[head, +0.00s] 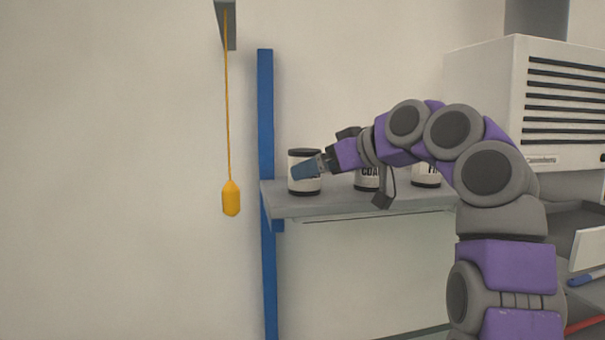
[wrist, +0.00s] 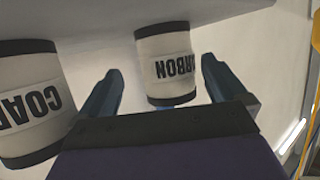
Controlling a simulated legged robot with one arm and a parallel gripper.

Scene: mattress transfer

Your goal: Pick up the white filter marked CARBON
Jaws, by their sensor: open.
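The white filter marked CARBON (head: 311,185) has dark top and bottom rims. It stands upright at the left end of the grey shelf (head: 350,207) in the head view. In the wrist view the CARBON filter (wrist: 165,68) appears upside down, between and just beyond the fingertips. My gripper (head: 304,171) is open in front of it, with a blue finger covering part of its label. In the wrist view my gripper (wrist: 161,76) has one blue finger on each side of the filter. I cannot tell whether either finger touches it.
A similar filter marked COAR... (wrist: 30,100) stands close beside my gripper; this filter (head: 366,180) is partly behind my arm in the head view. A third filter (head: 426,176) is farther right. A yellow weight (head: 231,198) hangs left of the blue post (head: 266,120).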

